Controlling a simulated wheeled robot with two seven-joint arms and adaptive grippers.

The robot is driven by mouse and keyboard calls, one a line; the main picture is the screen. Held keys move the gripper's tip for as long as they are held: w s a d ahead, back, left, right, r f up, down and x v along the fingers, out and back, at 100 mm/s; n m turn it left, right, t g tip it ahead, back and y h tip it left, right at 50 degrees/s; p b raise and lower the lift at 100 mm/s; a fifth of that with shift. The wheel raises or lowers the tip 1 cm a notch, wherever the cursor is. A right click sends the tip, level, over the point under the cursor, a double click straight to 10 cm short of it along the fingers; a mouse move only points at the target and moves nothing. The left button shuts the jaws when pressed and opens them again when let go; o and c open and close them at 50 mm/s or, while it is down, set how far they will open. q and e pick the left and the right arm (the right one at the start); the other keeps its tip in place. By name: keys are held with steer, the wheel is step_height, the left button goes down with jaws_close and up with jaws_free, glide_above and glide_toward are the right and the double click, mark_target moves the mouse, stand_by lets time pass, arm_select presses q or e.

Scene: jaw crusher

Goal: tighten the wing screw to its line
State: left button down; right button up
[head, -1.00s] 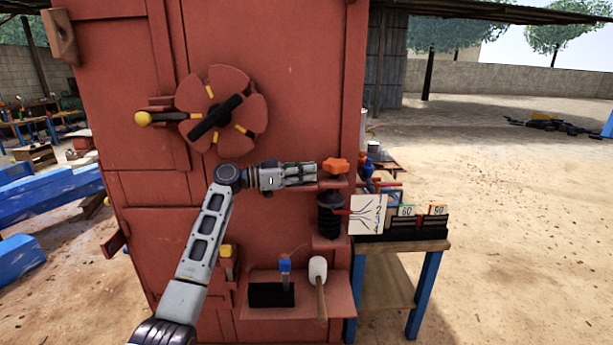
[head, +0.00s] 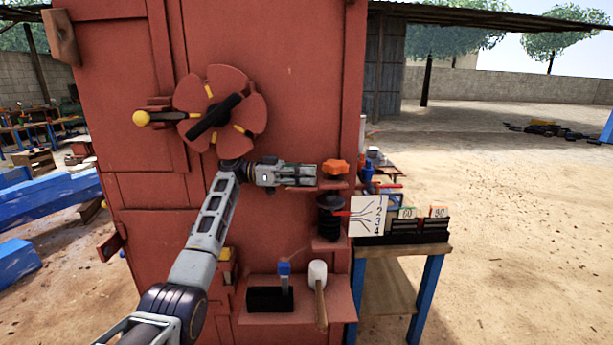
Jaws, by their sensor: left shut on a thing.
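My left gripper (head: 314,174) reaches in from the left, level, in front of the red machine panel (head: 298,100). My right gripper is not in view.
A black ribbed part (head: 329,217) sits below the knob, with a numbered white card (head: 367,216) beside it. A lower shelf (head: 261,318) holds a black block (head: 270,299) and a white-headed mallet (head: 318,275). A red handwheel (head: 246,101) is above my arm.

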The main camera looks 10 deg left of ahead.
arm_select(q)
steer(key=shift+s+m+g, duration=0.2)
steer(key=shift+m+g, duration=0.35)
steer(key=shift+g, duration=0.3)
steer(key=shift+s+m+g, duration=0.15)
steer(key=shift+m+g, duration=0.4)
steer(key=shift+g, duration=0.3)
steer(key=c, duration=1.5)
jaws_free()
steer(key=shift+a, duration=0.15)
